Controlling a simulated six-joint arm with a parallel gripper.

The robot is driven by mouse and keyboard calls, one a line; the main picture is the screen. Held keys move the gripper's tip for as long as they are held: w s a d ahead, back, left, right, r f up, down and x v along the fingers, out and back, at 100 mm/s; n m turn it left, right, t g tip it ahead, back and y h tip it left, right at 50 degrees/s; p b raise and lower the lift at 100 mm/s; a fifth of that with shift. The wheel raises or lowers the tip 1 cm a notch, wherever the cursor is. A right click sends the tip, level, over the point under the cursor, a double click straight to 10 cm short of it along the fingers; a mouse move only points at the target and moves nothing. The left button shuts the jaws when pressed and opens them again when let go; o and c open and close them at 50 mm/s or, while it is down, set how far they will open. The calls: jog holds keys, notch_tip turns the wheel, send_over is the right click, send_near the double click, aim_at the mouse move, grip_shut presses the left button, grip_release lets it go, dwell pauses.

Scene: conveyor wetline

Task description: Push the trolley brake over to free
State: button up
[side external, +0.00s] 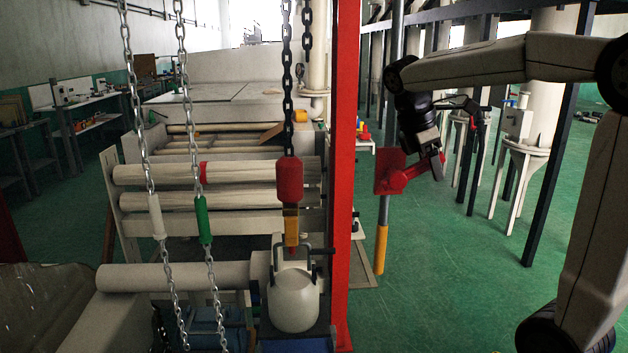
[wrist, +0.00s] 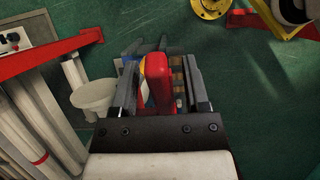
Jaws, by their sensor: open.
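A red lever (side external: 402,176) on a red plate (side external: 383,168) stands at a grey and yellow post right of the red upright; it looks like the brake, but no marking for free is readable. My gripper (side external: 437,164) is at the lever's right end, pointing down. In the wrist view a red bar (wrist: 157,80) lies between the two dark fingers of my gripper (wrist: 160,66). The fingers are apart, one on each side of it. Whether either finger touches the bar I cannot tell. The trolley itself is not clearly made out.
A red upright (side external: 343,200) stands left of the lever. Chains, a red hanging block (side external: 289,180), rollers (side external: 180,276) and a white vessel (side external: 294,300) are further left. Pale columns and dark posts stand behind at the right. The green floor (side external: 450,290) in front is open.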

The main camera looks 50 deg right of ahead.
jog(key=shift+s+d+f, duration=0.1)
jog(key=shift+s+f, duration=0.05)
jog(key=shift+f, duration=0.3)
grip_shut()
dwell(1.2)
